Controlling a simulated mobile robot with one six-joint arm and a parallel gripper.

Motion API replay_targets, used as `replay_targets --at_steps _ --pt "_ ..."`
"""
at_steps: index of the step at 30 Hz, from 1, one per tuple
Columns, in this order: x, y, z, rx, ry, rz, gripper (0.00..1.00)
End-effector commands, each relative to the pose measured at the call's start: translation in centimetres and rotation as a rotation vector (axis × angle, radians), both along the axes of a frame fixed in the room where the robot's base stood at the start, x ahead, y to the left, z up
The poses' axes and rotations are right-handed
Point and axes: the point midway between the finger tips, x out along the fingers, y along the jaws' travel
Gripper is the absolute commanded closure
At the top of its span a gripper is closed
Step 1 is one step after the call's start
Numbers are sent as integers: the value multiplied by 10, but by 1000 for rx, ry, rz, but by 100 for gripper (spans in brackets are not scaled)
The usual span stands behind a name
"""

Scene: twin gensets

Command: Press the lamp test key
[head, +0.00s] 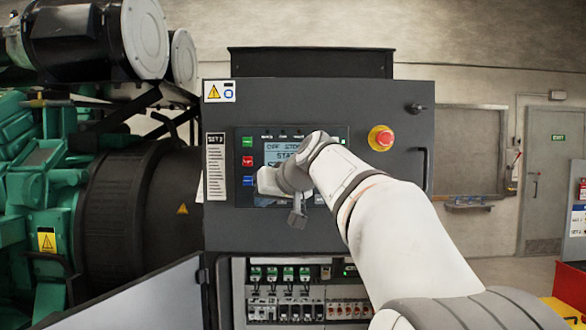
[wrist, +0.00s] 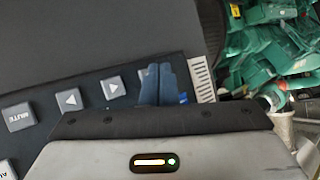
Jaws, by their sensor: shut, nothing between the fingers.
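The control panel (head: 243,135) on the dark cabinet has a lit display (head: 280,152) and a column of green (head: 248,142), red (head: 248,161) and blue (head: 248,181) keys to its left. I cannot read which key is lamp test. My gripper (wrist: 158,70) is shut and empty, its two fingers together close over the panel's key row. A blue patch (wrist: 183,97) shows just right of the fingers, partly hidden. Whether the fingertips touch a key I cannot tell. In the head view my wrist covers the panel's lower middle.
In the wrist view, a mute key (wrist: 18,116), a left-arrow key (wrist: 68,99) and a right-arrow key (wrist: 112,87) lie left of the fingers. A red emergency stop (head: 381,138) sits right of the panel. The lower cabinet door (head: 135,300) stands open.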

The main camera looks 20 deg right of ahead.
Motion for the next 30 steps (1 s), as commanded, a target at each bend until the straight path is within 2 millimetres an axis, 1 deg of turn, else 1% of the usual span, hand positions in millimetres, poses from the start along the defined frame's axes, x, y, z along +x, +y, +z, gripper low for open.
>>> replay_targets --at_steps 21,26,30 --pt "7 -2 0 0 0 0 100" --pt "4 -1 -1 -1 0 0 100" --pt "-3 1 -1 0 -2 1 100"
